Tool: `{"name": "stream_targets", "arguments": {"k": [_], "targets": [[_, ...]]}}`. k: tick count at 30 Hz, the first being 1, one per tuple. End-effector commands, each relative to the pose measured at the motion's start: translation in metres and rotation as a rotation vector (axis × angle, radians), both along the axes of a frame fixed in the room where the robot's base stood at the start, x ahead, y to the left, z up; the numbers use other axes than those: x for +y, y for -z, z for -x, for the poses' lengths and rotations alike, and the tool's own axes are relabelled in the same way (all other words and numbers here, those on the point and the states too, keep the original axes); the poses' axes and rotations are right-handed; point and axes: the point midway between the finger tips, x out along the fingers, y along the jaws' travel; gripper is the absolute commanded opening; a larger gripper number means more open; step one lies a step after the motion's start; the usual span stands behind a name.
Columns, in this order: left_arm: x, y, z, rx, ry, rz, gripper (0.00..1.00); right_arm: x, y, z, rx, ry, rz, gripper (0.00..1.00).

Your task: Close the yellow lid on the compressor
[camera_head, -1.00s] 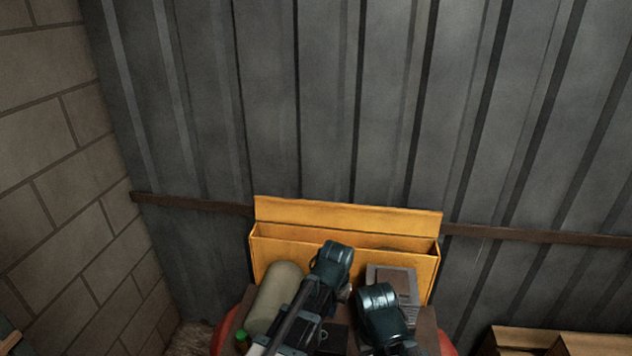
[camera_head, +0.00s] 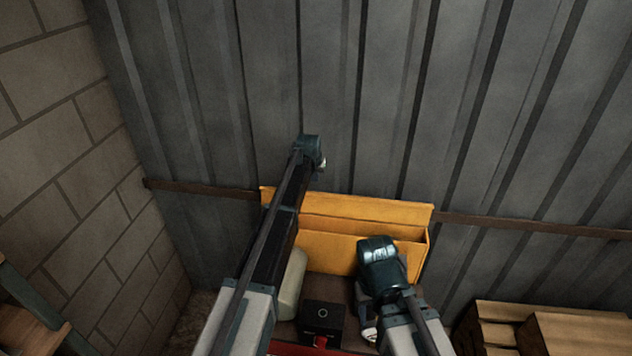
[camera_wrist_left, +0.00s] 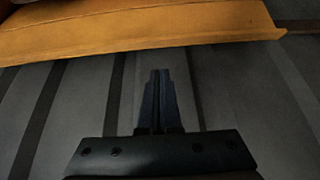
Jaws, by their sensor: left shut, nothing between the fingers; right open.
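The yellow lid (camera_head: 370,207) stands raised at the back of the compressor's yellow housing (camera_head: 335,250), near the wall. The left forearm covers its left end in the head view. My left gripper (camera_head: 322,163) is at the far end of that arm, beyond and above the lid's left part, mostly hidden by the wrist. In the left wrist view its fingers (camera_wrist_left: 159,95) are together and empty, apart from the yellow panel (camera_wrist_left: 140,27) across the top. My right gripper (camera_head: 370,335) is low over the compressor, right of a black box, partly hidden by its wrist.
A corrugated metal wall (camera_head: 400,90) with a brown rail (camera_head: 540,226) stands close behind the compressor. A pale cylinder (camera_head: 290,283) and a black box (camera_head: 322,317) are on the compressor. Wooden crates (camera_head: 575,335) stand at lower right. A block wall (camera_head: 70,150) is at left.

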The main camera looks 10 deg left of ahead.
Motion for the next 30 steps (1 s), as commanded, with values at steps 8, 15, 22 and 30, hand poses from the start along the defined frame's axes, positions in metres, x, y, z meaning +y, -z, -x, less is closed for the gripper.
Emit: {"name": "stream_targets", "arguments": {"k": [8, 15, 22, 30], "targets": [[0.000, 0.028, -0.013, 0.001, 0.001, 0.000, 0.00, 0.000, 0.027, 0.000, -0.001, 0.000, 0.000, 0.50], [0.000, 0.061, -0.031, 0.001, 0.001, 0.000, 0.00, 0.000, 0.061, 0.000, -0.001, -0.007, 0.001, 0.50], [0.000, 0.084, -0.044, 0.001, 0.001, 0.000, 0.00, 0.000, 0.083, 0.000, 0.000, -0.013, 0.002, 0.50], [0.000, 0.085, -0.046, 0.001, 0.001, 0.000, 0.00, 0.000, 0.085, 0.000, 0.000, -0.015, 0.002, 0.50]]}}
